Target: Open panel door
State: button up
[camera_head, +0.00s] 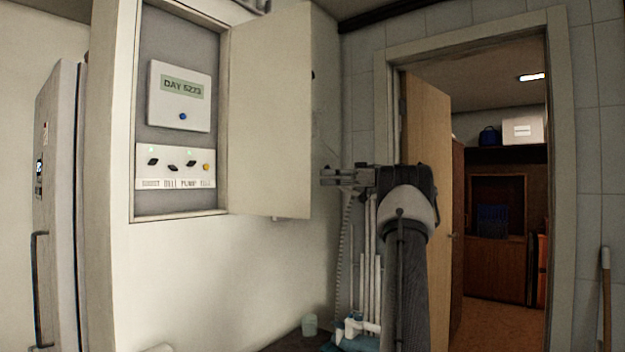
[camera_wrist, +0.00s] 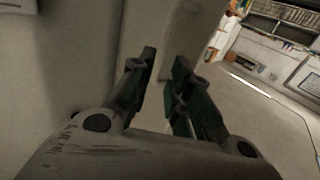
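The pale panel door (camera_head: 270,115) of the wall box stands swung wide open to the right in the head view. Behind it the grey recess (camera_head: 180,45) shows a white display unit reading "DAY 5273" (camera_head: 180,95) and a strip of switches (camera_head: 175,165). My gripper (camera_head: 323,177) is just right of the door's outer edge, near its lower part, pointing left. In the wrist view my two dark fingers (camera_wrist: 166,58) stand apart with nothing seen between them. A pale surface lies beyond them. I cannot tell whether a finger touches the door.
A doorway with an ajar wooden door (camera_head: 427,130) is at the right, opening onto a room with shelves. White pipes (camera_head: 370,270) stand below my gripper, and a small cup (camera_head: 309,325) is on the dark counter. A tall fridge-like unit (camera_head: 62,200) is at the left.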

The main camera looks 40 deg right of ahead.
jog(key=shift+v, duration=2.3)
